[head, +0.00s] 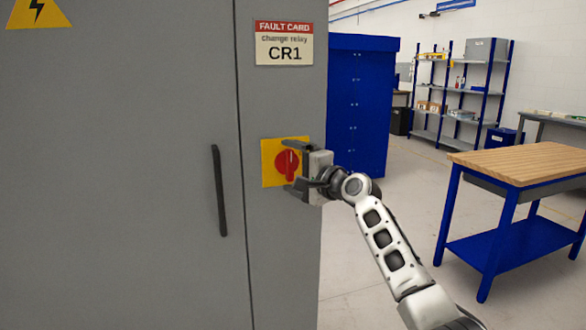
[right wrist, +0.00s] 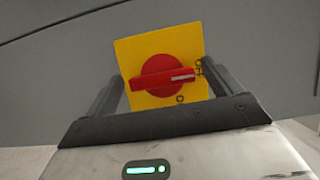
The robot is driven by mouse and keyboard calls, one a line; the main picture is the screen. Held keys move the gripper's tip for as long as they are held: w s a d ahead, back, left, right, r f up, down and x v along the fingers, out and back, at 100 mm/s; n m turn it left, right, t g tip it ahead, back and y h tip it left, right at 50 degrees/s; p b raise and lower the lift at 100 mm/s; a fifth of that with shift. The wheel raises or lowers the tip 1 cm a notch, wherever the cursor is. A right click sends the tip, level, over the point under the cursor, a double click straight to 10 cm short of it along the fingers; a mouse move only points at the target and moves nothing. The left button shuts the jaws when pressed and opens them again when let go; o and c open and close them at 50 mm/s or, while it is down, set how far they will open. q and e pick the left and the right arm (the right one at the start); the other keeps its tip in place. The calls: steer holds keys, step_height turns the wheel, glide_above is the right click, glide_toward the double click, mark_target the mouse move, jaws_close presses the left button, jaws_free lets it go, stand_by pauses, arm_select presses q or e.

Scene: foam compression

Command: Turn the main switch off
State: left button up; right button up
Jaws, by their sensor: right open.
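The main switch is a red rotary knob (head: 287,163) on a yellow plate (head: 269,150) on the front of the grey cabinet. In the right wrist view the red handle (right wrist: 150,82) lies nearly level across its round base. Its white mark is at the right end, near small lettering on the yellow plate (right wrist: 185,40); an "O" is printed at the lower edge. My right gripper (head: 287,166) is open, with its fingers on either side of the knob. In the right wrist view, gaps show between the fingers and the handle. My left gripper is not in view.
The grey cabinet door (head: 120,180) has a dark vertical handle (head: 219,190) left of the switch. A fault card (head: 284,43) reading "CR1" is above it. A blue cabinet (head: 358,110), a wood-topped workbench (head: 520,162) and shelving (head: 462,90) stand behind to the right, with open floor between.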

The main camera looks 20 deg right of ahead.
steer(key=b+v, duration=0.2)
steer(key=v, duration=1.4)
steer(key=shift+f, duration=0.15)
steer(key=s+a+f+n+g+h, duration=0.1)
steer(key=s+a+f+n, duration=0.1)
steer(key=f, duration=0.6)
steer(key=s+a+f+n+g+h, duration=0.1)
steer(key=s+f+n, duration=0.15)
steer(key=f, duration=0.65)
steer(key=s+a+f+n+g+h, duration=0.1)
steer(key=s+a+f+n, duration=0.15)
steer(key=f, duration=0.55)
steer(key=s+a+f+n+g, duration=0.1)
steer(key=s+a+f+n, duration=0.1)
steer(key=s+f, duration=0.3)
steer(key=s+a+f+n+g, duration=0.1)
steer(key=s+a+f+n, duration=0.1)
steer(key=s+f, duration=0.3)
steer(key=s+a+f+n+g+h, duration=0.1)
steer(key=s+a+f+n, duration=0.2)
steer(key=s, duration=0.8)
steer(key=shift+f+n, duration=0.8)
steer(key=shift+f, duration=0.15)
steer(key=shift+a, duration=0.1)
